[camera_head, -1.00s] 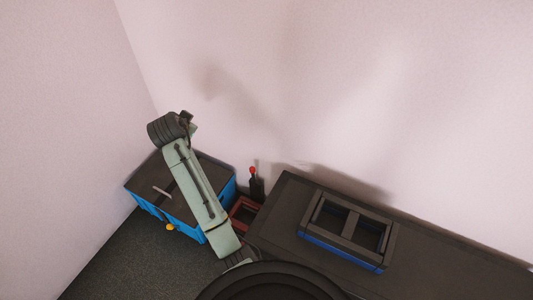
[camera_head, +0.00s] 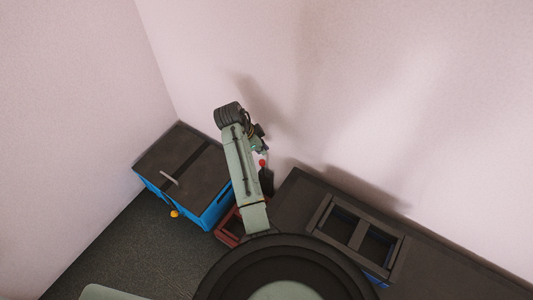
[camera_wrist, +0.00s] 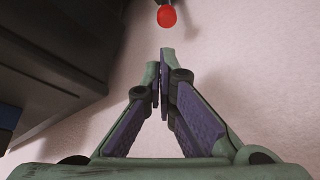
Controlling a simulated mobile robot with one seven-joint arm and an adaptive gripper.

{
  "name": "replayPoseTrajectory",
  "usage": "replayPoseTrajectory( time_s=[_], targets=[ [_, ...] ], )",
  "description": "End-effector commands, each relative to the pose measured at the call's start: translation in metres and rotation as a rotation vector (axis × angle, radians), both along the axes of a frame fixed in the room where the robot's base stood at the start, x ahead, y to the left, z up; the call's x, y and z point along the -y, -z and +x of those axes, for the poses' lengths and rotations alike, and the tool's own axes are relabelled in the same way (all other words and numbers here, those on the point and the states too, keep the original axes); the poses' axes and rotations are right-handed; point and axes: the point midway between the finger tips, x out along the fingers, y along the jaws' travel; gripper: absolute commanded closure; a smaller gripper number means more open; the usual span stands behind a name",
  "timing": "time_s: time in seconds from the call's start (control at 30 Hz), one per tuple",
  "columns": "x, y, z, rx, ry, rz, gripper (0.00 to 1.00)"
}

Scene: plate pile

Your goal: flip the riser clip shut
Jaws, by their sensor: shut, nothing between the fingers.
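A dark upright piece (camera_head: 267,184) with a red knob (camera_head: 262,162) stands near the wall, left of the dark bench; it may be the riser clip, but I cannot tell for sure. The red knob also shows at the top of the wrist view (camera_wrist: 166,16), just beyond my fingertips. My gripper (camera_wrist: 163,57) is shut and empty, its tips pointing toward the knob with a small gap in the picture. In the head view my gripper hangs below the raised arm end, close above the knob, partly hidden by the arm.
A blue box (camera_head: 215,212) with a dark lid, a pale handle and an orange tag stands left. A small red crate (camera_head: 228,228) lies partly under my arm. The dark bench (camera_head: 295,195) carries a dark frame (camera_head: 322,213) with two openings. The wall is close behind.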

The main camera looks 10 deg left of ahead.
Motion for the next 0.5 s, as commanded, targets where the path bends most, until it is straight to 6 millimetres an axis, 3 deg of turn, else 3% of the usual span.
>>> replayPoseTrajectory(
  time_s=[0.3,0.5],
  targets=[
    [0.018,0.053,0.013,-0.003,0.001,-0.001,1.00],
    [0.026,0.076,0.020,-0.002,0.001,0.000,1.00]
  ],
)
